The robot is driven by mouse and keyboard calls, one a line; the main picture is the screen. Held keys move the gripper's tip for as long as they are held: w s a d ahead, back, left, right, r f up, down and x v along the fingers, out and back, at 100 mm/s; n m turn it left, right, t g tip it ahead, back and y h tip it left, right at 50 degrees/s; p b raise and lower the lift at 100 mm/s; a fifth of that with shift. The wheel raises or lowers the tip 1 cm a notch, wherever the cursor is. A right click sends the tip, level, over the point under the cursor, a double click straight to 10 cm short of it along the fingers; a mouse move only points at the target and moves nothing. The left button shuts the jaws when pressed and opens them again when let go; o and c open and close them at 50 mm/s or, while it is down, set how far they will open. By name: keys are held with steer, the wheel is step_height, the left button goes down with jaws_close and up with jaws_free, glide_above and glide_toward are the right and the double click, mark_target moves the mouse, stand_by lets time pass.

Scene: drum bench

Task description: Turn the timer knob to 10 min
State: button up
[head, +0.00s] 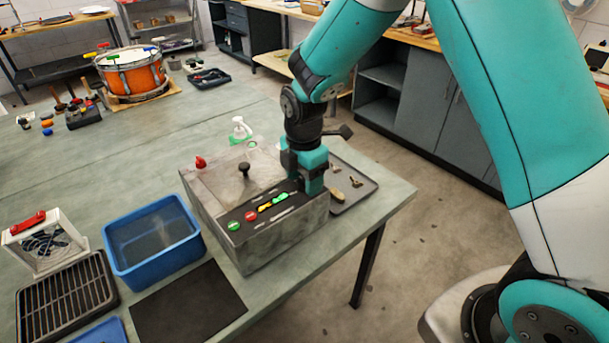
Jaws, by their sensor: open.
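A grey metal control box (268,237) stands near the table's right end. Its sloped panel carries a green button (234,226), a red button (252,215) and yellow and green marks (272,201) on a dark strip. A black knob (244,168) stands up on the box top, and a red knob (200,162) sits at its back left. I cannot tell a timer dial or a 10 min mark; my gripper covers the panel's right end. My gripper (311,189) points down there, its jaws open. Contact with anything under it is hidden.
A blue bin (152,268), a black mat (189,309), a slotted black tray (66,300) and a fan unit (43,244) lie to the left. A grey tray (360,182) with small parts lies right of the box. An orange drum (133,77) stands far back. The table's middle is mostly clear.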

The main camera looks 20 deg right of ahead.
steer(key=shift+f, duration=0.1)
steer(key=c, duration=0.9)
